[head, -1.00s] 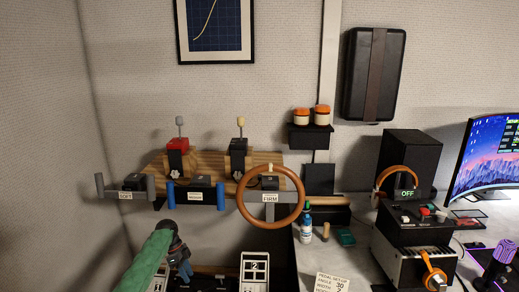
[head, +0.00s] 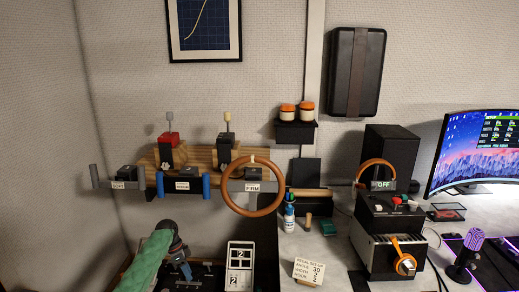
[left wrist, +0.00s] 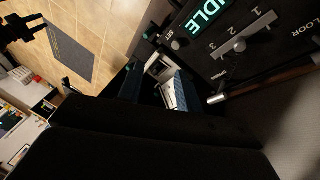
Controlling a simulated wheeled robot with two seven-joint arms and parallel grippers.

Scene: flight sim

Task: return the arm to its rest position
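My left arm, in a green sleeve, comes in at the bottom left of the head view. Its dark gripper (head: 186,274) points down beside the pedal area at the lower left, below the wall rail. The fingertips are small and dark there, so their opening is unclear. In the left wrist view, large black parts fill the lower middle, and a white and blue-patterned piece (left wrist: 172,88) shows past them. I cannot tell whether anything is between the fingers.
A wooden rack with levers (head: 215,157) and a brown steering wheel (head: 254,186) hang above the arm. A desk with a control box (head: 388,212), monitor (head: 477,155) and microphone (head: 467,254) is at the right.

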